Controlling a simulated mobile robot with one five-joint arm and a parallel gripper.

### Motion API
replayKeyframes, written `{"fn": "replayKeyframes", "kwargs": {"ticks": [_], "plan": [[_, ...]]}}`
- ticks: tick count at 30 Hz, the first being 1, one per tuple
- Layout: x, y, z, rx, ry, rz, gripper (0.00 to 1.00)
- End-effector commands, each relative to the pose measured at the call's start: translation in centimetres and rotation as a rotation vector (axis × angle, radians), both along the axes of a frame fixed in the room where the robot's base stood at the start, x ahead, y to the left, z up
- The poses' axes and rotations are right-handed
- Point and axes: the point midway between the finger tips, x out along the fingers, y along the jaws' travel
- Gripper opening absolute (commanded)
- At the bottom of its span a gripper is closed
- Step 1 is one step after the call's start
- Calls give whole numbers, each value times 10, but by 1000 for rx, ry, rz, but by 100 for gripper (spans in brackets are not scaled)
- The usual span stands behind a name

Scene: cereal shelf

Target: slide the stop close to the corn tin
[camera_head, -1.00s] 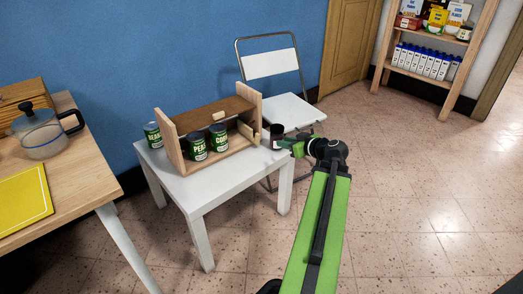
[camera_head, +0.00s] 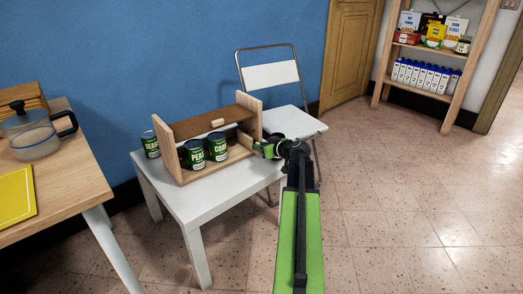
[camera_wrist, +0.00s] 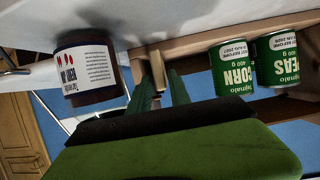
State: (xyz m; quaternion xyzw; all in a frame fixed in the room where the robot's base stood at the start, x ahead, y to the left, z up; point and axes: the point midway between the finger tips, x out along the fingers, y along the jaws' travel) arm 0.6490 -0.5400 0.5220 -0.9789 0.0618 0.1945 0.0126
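The green corn tin (camera_head: 217,147) stands at the front of a wooden shelf unit (camera_head: 167,150), right of a green peas tin (camera_head: 194,154). In the upside-down wrist view are the corn tin (camera_wrist: 230,68) and the peas tin (camera_wrist: 277,58). A light wooden piece, apparently the stop (camera_wrist: 157,70), lies between my fingertips, apart from the corn tin. My gripper (camera_head: 262,149) is at the unit's right end. In the wrist view my gripper (camera_wrist: 158,80) looks open, its fingers on either side of the stop; contact is unclear.
A dark jar with a white label (camera_wrist: 88,70) stands close beside my gripper. Another green tin (camera_head: 150,144) stands left of the unit. The unit stands on a white table (camera_head: 205,200). A white chair (camera_head: 290,122) is behind. Free floor lies to the right.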

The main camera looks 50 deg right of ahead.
Motion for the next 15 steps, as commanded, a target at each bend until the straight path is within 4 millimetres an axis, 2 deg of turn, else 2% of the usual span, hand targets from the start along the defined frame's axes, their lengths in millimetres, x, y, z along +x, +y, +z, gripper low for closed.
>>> {"fn": "replayKeyframes", "kwargs": {"ticks": [10,15], "plan": [[4,-1,-1,0,0,-1,22],[4,-1,-2,0,0,-1,0]]}}
